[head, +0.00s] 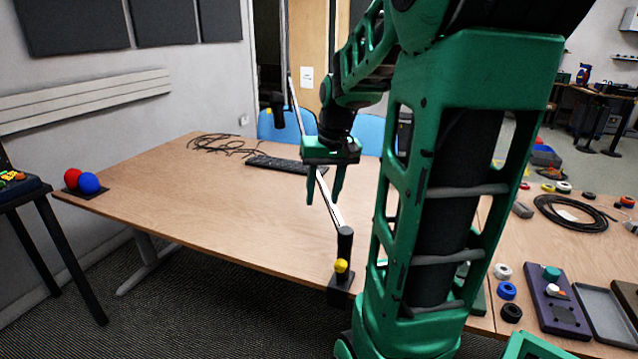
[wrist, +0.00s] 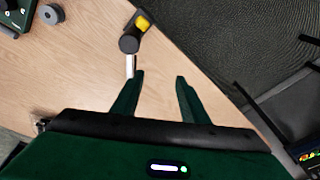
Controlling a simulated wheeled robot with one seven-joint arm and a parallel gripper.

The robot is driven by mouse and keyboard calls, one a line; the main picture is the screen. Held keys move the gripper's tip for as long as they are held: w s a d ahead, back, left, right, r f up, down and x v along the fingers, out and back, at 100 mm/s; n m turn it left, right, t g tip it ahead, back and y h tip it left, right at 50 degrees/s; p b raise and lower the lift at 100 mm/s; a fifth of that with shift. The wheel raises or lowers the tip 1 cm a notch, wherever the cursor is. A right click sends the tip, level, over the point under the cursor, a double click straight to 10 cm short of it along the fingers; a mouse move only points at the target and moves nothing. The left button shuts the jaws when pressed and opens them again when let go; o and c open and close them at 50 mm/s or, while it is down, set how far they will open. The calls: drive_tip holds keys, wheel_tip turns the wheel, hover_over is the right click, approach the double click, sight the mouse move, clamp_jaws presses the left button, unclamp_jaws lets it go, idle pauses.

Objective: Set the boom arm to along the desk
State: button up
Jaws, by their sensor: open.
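The boom arm (head: 328,205) is a thin silver bar. It rises from a dark post (head: 345,243) with a yellow knob (head: 341,266), clamped at the desk's front edge, and slants up and leftward away from the front edge. A dark microphone-like head (head: 278,108) hangs near its far end. My gripper (head: 323,200) is open, pointing down over the desk. In the head view the bar passes between the fingers. In the wrist view the bar (wrist: 130,66) runs to the left fingertip and is hidden beyond it; the right finger is clear. Whether they touch, I cannot tell.
The wooden desk (head: 180,190) is mostly bare on the left. A keyboard (head: 280,164) and tangled black cables (head: 220,146) lie at the back. Red and blue balls (head: 88,183) sit at the left corner. A coiled cable (head: 570,212) and several spools lie right.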

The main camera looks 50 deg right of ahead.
sight(322, 181)
drive_tip(key=w+d+t, duration=0.3)
drive_tip(key=w+d, duration=1)
drive_tip(key=d, duration=0.5)
drive_tip(key=x, duration=1)
drive_tip(key=shift+w+d+f, duration=0.1)
drive_tip(key=shift+d+f, duration=0.1)
drive_tip(key=shift+f, duration=0.2)
